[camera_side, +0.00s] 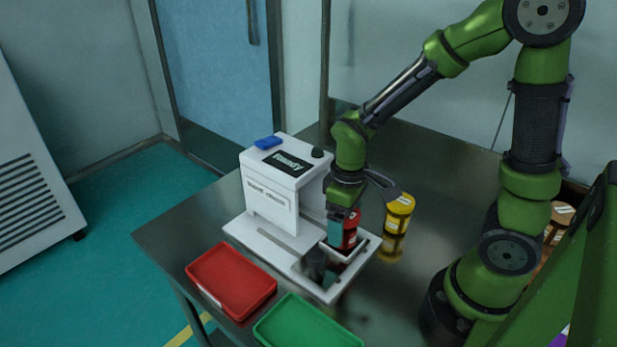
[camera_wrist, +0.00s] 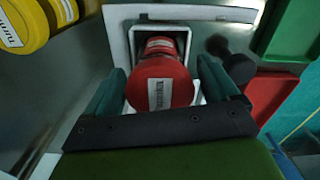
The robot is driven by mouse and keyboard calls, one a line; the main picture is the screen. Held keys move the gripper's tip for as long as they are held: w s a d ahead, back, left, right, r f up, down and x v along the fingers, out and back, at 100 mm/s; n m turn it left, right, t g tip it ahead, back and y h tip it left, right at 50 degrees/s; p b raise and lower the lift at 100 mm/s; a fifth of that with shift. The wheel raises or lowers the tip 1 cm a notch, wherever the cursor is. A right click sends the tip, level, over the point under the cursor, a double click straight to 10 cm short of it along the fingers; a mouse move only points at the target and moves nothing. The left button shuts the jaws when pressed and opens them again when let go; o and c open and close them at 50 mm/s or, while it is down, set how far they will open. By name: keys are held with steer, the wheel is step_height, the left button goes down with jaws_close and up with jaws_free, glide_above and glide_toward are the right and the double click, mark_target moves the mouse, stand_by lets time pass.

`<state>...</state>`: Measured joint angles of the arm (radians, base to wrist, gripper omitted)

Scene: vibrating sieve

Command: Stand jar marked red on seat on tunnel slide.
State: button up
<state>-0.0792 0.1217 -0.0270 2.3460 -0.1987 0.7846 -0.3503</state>
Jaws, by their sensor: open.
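The red-marked jar (camera_side: 350,229) has a red lid with a white label, seen close up in the wrist view (camera_wrist: 160,88). Its lower end shows inside the square white-rimmed seat (camera_wrist: 186,38) on the white slide (camera_side: 330,294) of the machine. It looks upright, but its contact with the seat floor is hidden. My gripper (camera_wrist: 160,72) is open, with one teal finger on each side of the jar. In the side view my gripper (camera_side: 344,235) points down over the seat and partly covers the jar.
The white machine (camera_side: 270,205) with a "Ready" display stands behind the slide. A dark knob (camera_side: 316,262) rises beside the seat. A yellow jar (camera_side: 399,207) stands to the right. A red tray (camera_side: 231,280) and a green tray (camera_side: 305,326) lie in front.

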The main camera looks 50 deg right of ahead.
step_height(320, 180, up, 10)
steer(key=shift+s+r, duration=0.1)
steer(key=shift+r, duration=0.5)
steer(key=s+a+r+m+t+y, duration=0.1)
steer(key=s+r+m+t+y, duration=0.1)
steer(key=s+r+m+t, duration=0.2)
steer(key=shift+a+r+m+t, duration=0.4)
steer(key=shift+r+m+t, duration=0.8)
steer(key=shift+r+t, duration=0.3)
